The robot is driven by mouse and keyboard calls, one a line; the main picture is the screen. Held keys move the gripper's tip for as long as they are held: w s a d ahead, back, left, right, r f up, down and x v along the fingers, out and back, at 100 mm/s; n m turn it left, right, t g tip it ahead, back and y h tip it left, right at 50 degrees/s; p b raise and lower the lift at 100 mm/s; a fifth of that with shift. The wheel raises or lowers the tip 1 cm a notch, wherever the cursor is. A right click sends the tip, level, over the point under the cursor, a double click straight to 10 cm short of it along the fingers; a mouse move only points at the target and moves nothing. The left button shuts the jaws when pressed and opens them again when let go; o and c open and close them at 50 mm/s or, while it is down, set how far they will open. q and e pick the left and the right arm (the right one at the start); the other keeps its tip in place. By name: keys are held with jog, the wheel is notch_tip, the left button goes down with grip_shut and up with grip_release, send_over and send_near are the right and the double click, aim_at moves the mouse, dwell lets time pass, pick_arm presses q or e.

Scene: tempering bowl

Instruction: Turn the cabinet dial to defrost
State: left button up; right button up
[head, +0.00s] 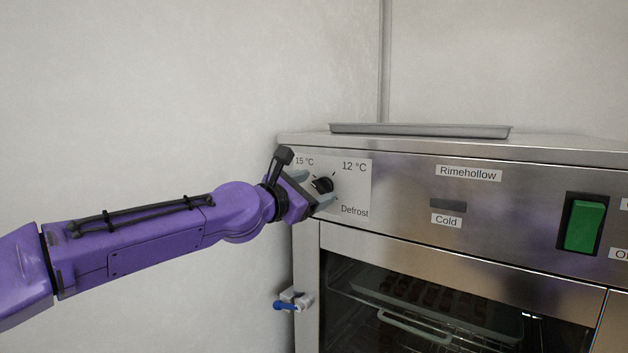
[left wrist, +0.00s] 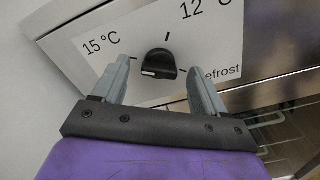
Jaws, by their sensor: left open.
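The cabinet dial (head: 322,185) is a black knob on a white label plate (head: 357,186) at the cabinet's upper left. The plate reads 15 °C, 12 °C and Defrost. The dial also shows in the left wrist view (left wrist: 159,65), with a white mark at its left end, on the 15 °C side and away from Defrost. My left gripper (head: 319,187) is open in front of the plate. In the left wrist view its fingers (left wrist: 163,68) stand either side of the dial, with a gap on each side. I cannot tell whether the fingertips reach the plate. My right gripper is not in view.
The steel cabinet (head: 400,168) bears a "Rimehollow" label, a small dark display above "Cold", and a green switch (head: 585,225). A flat grey tray (head: 420,130) lies on top. A blue-ended latch (head: 293,300) sticks out at the door's left edge. Racks show behind the glass.

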pick_arm(q)
jog(key=shift+w+d, duration=0.3)
jog(key=shift+w, duration=0.1)
jog(key=c, duration=1.1)
jog(key=shift+o, duration=0.2)
